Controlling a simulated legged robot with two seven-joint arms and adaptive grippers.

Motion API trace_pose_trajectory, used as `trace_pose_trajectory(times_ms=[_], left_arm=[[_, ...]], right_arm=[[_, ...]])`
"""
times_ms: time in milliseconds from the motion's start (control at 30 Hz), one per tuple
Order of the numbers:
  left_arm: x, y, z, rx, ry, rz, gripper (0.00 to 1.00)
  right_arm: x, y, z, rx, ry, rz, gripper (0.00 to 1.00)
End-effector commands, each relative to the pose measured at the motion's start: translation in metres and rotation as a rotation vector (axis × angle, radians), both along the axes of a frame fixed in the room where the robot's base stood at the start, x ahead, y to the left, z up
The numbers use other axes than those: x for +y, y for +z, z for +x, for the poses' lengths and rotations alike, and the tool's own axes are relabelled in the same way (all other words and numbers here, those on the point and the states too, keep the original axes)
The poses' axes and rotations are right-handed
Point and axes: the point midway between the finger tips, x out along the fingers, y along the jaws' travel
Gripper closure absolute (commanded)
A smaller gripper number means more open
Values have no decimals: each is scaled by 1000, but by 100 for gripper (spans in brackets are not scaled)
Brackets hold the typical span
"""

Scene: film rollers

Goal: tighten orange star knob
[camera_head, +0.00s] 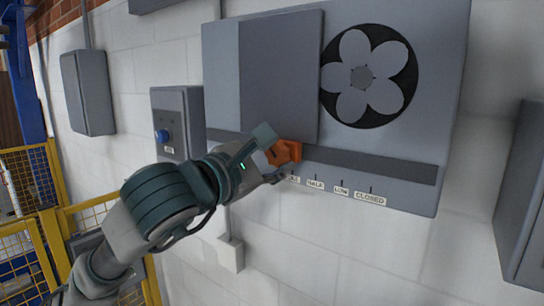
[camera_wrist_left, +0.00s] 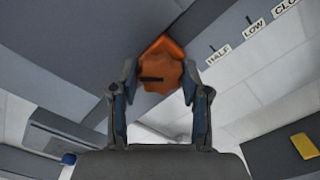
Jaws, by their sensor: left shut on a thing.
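The orange star knob (camera_head: 284,152) sits on the dark horizontal slot strip of a grey wall panel, at the lower edge of a sliding cover plate (camera_head: 284,75). In the left wrist view the knob (camera_wrist_left: 162,68) shows a dark line on its face. My left gripper (camera_head: 272,160) reaches it from the left. In the wrist view its two fingers (camera_wrist_left: 160,88) stand on either side of the knob, shut on it. The fingers partly hide the knob in the head view. My right gripper is not in view.
Labels HALF (camera_head: 315,184), LOW (camera_head: 341,190) and CLOSED (camera_head: 370,198) run below the slot. A fan opening (camera_head: 361,77) is right of the cover. A box with a blue button (camera_head: 162,136) is at left. Yellow fencing (camera_head: 28,215) stands at far left.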

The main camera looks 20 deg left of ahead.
Motion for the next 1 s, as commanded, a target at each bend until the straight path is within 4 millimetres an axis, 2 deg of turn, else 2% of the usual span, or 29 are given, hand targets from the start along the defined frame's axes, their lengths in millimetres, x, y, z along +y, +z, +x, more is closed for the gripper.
trace_pose_trajectory(times_ms=[500,1000], left_arm=[[1,0,1,-154,4,423,88],[1,-1,1,-218,4,611,88]], right_arm=[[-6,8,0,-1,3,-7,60],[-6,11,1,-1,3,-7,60]])
